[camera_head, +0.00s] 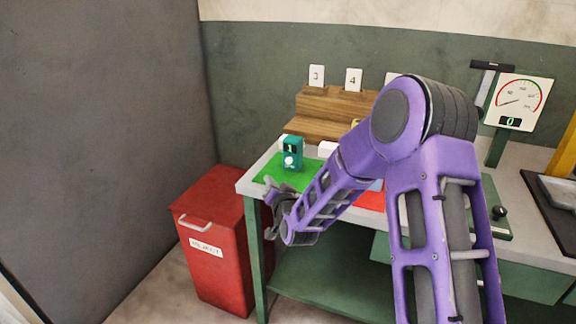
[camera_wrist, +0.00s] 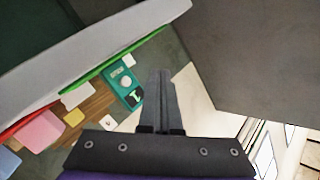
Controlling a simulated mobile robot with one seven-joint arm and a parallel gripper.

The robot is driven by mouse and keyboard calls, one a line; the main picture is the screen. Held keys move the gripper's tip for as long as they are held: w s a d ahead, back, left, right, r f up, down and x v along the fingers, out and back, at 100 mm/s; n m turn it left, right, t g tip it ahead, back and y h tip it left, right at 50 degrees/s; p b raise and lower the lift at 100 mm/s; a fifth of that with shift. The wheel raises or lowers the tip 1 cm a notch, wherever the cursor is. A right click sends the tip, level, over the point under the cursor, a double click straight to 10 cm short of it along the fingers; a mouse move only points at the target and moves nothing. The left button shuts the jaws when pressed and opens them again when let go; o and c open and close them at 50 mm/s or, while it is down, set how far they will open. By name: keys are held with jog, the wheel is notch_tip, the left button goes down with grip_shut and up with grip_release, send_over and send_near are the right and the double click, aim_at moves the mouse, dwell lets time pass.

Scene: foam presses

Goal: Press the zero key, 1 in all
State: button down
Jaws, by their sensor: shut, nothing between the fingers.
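A small teal device (camera_head: 292,155) stands on a green mat (camera_head: 270,171) at the left end of the bench. It has a dark display (camera_head: 291,147) that seems to read 1 and a white round part (camera_head: 290,161) below it. In the wrist view the teal device (camera_wrist: 124,86) lies just left of my fingers. My gripper (camera_wrist: 161,74) is shut and empty. In the head view it hangs by the bench's front left corner (camera_head: 268,203), apart from the device.
A red bin (camera_head: 212,240) stands on the floor left of the bench. A wooden stepped rack (camera_head: 335,108) with cards 3 and 4 is behind. A dial gauge (camera_head: 518,100) with a small green readout is at the right. My arm hides the bench's middle.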

aim_at(289, 161)
jog(key=shift+s+f, duration=0.1)
dwell(0.3)
jog(key=w+d, duration=0.1)
jog(key=w, duration=0.1)
jog(key=w+d, duration=0.1)
jog(key=w, duration=0.3)
jog(key=shift+w+d+f, duration=0.1)
jog(key=shift+w+d, duration=0.15)
jog(key=shift+d, duration=0.15)
jog(key=shift+w+d, duration=0.35)
jog(key=shift+w, duration=0.45)
jog(key=shift+w+d, duration=0.1)
jog(key=shift+w, duration=0.05)
dwell(1.1)
jog(key=shift+w+b, duration=0.2)
jog(key=shift+b, duration=0.25)
